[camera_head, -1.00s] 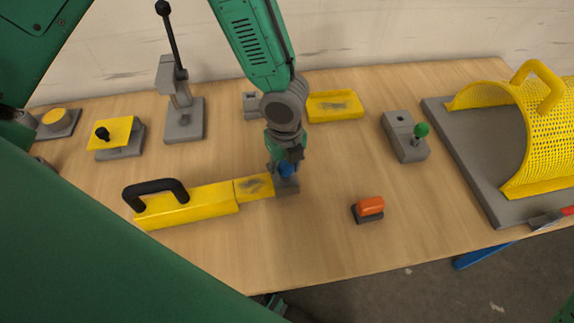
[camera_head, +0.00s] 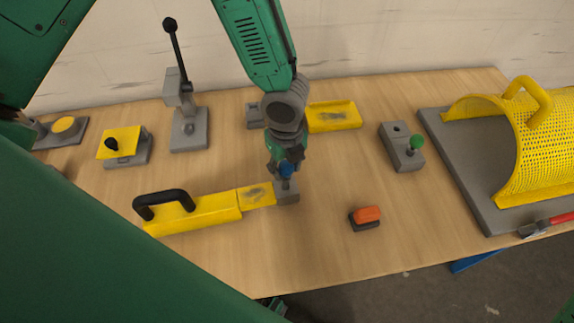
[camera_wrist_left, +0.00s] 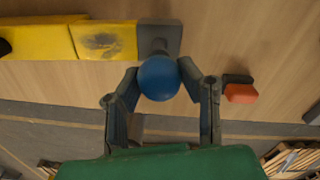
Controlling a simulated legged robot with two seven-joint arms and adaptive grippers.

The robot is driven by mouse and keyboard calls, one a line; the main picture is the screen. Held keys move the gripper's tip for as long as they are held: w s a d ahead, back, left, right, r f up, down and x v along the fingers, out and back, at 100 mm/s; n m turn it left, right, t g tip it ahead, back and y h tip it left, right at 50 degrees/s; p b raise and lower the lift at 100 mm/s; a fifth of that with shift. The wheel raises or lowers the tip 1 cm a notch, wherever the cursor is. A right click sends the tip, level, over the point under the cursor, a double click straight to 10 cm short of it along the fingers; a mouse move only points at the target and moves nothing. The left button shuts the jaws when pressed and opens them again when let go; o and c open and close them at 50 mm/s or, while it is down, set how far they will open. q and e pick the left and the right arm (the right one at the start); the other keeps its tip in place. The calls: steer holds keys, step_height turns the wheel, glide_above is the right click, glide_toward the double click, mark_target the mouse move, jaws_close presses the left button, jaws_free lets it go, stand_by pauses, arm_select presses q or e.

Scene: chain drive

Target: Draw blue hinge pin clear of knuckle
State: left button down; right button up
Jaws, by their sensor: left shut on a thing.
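The blue hinge pin (camera_head: 286,170) has a round blue head, which shows large in the left wrist view (camera_wrist_left: 159,78). My left gripper (camera_head: 286,166) is shut on this head, one finger on each side. In the head view, a short length of shaft shows below the head, over the grey knuckle block (camera_head: 287,194). I cannot tell whether the shaft's lower end is still inside the knuckle. The knuckle, also in the left wrist view (camera_wrist_left: 172,33), sits at the right end of the yellow hinged bar (camera_head: 210,209) with its black handle. My right gripper is not in view.
An orange-topped block (camera_head: 366,215) lies to the right. A grey block with a green-knobbed pin (camera_head: 403,147) and a yellow tray (camera_head: 334,117) stand behind. A lever fixture (camera_head: 188,128) is at back left, a yellow mesh guard (camera_head: 540,140) at far right. The front middle is clear.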

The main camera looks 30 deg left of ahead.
arm_select(q)
steer(key=shift+r+p, duration=0.6)
steer(key=shift+r, duration=0.15)
steer(key=shift+r+p, duration=0.6)
steer(key=shift+r, duration=2.35)
